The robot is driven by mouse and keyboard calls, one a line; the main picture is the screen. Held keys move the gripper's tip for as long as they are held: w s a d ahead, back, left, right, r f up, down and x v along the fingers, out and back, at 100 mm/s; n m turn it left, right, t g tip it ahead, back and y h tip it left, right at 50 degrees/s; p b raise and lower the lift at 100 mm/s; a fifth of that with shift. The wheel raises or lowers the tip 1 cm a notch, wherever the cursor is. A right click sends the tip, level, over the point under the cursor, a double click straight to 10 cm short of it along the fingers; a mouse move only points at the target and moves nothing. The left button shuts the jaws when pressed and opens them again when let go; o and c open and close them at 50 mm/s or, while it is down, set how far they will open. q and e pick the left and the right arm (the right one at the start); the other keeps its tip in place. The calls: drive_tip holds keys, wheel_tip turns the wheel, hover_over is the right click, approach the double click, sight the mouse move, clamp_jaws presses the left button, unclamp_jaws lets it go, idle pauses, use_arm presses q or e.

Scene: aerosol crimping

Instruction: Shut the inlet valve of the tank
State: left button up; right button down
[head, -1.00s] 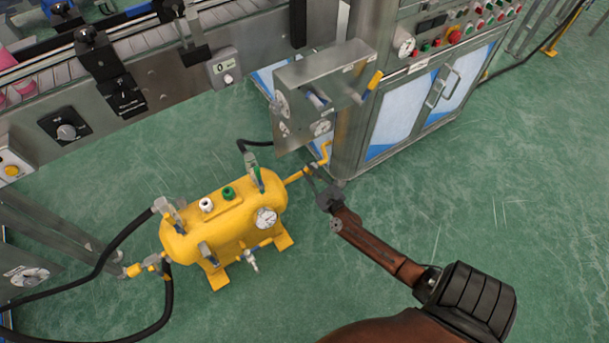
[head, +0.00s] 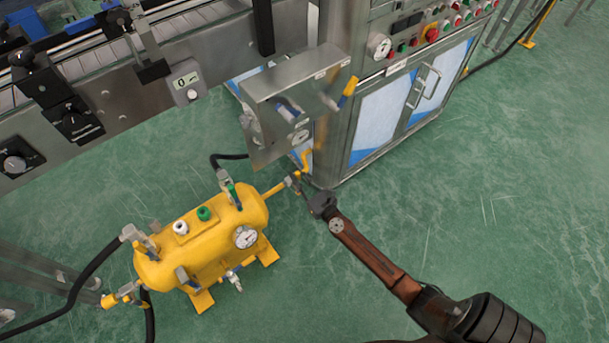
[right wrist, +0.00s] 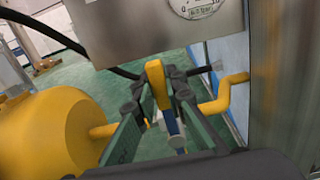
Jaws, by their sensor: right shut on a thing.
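The yellow tank (head: 212,238) stands on the floor with a dial gauge on its side. A yellow pipe leaves its right end towards the steel cabinet. My right gripper (head: 300,187) is at the far end of that pipe; its fingers show small here. In the right wrist view, my right gripper (right wrist: 158,95) is shut on a yellow valve handle (right wrist: 156,80), with a finger on each side. The handle runs upright in that picture, while the yellow pipe (right wrist: 103,131) runs sideways. The valve body is partly hidden behind the fingers. My left gripper is out of view.
A steel box (head: 290,100) with a gauge hangs just above the valve. The control cabinet (head: 385,115) stands behind it. A bent yellow pipe (right wrist: 222,93) lies close right of my fingers. Black hoses (head: 78,285) run left of the tank. Green floor at right is clear.

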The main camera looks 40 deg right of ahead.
drive_tip(key=shift+d+f, duration=0.1)
drive_tip(key=shift+f, duration=0.05)
drive_tip(key=c, duration=2.1)
unclamp_jaws()
drive_tip(key=shift+o, duration=0.8)
drive_tip(key=shift+s, duration=0.1)
drive_tip(key=s+a, duration=0.1)
drive_tip(key=s, duration=1)
drive_tip(key=shift+s, duration=0.4)
